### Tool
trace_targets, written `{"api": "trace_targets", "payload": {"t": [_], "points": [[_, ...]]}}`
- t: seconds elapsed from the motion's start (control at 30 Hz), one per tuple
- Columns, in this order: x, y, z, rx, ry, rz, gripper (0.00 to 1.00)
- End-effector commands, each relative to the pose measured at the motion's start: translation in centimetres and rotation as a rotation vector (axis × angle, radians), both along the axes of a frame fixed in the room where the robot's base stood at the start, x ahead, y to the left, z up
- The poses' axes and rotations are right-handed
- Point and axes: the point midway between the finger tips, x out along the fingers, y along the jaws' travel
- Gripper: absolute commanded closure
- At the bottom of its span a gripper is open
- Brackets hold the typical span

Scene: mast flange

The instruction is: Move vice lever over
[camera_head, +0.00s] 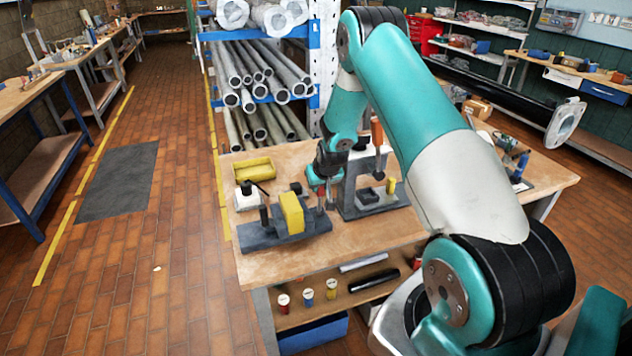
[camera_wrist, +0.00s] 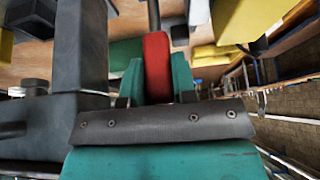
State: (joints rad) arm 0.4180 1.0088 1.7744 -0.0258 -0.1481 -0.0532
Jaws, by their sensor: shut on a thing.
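My gripper (camera_head: 323,180) is over the workbench, with its teal fingers pointing down. In the wrist view, my gripper (camera_wrist: 157,78) is shut on a red lever handle (camera_wrist: 157,62), with one finger on each side of it. A dark rod runs on from the handle's far end. The vice (camera_head: 283,232) is a dark grey base with a yellow block (camera_head: 291,212) on it, just left of my gripper. The yellow block also shows at the upper right of the wrist view (camera_wrist: 246,20). The lever's joint to the vice is hard to make out.
A grey upright fixture (camera_head: 368,198) stands close on the right of my gripper; its post fills the left of the wrist view (camera_wrist: 85,50). A pipe rack (camera_head: 262,95) stands behind. The bench's front left is clear.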

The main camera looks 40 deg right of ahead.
Motion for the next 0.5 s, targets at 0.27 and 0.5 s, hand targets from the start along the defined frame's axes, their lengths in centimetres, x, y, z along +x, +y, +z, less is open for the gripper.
{"api": "trace_targets", "payload": {"t": [0.27, 0.5], "points": [[0.06, -0.03, 0.05, 0.002, -0.002, 0.003, 1.00], [0.05, -0.07, 0.05, 0.002, -0.003, 0.001, 0.49]]}}
